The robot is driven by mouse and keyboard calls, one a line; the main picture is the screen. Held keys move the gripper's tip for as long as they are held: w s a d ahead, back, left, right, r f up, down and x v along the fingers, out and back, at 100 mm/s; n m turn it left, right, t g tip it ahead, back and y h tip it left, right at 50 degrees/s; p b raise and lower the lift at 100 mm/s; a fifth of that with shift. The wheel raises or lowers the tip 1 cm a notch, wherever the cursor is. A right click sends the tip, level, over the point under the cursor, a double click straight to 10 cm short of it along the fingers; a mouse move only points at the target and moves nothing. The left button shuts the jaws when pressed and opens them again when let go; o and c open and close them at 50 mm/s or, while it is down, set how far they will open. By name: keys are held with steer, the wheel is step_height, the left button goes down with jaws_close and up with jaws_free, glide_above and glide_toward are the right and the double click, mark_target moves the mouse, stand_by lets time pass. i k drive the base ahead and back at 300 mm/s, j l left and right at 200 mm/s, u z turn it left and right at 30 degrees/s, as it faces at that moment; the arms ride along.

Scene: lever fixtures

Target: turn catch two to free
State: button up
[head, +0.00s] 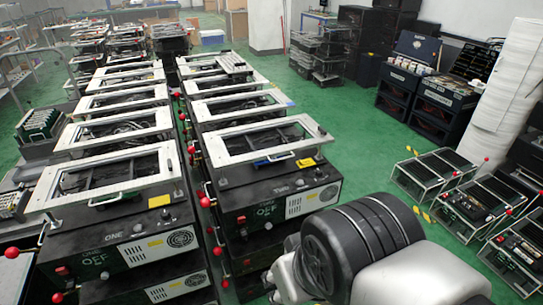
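Two rows of black machines with white frames on top stand ahead of me. The nearest left machine (128,225) bears the words "ONE" and "OFF". The nearest right machine (265,190) bears a small, blurred word, perhaps "TWO", and "OFF" on its front. A red ball knob (205,202) sits at the right machine's left side, and another red knob (217,251) is lower in the gap. No part is clearly readable as a catch marked two or free. My gripper is not in view; only my own arm links fill the bottom right.
A red knob (12,252) sticks out left of the left machine. Low metal-framed racks (470,200) with red knobs stand at right. Black cabinets (428,95) stand behind. Green floor (345,125) is open between the right machine row and the racks.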

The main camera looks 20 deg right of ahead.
mark_target(324, 131)
steer(key=i+l+z, duration=0.5)
steer(key=i+l, duration=0.6)
steer(key=l, duration=0.15)
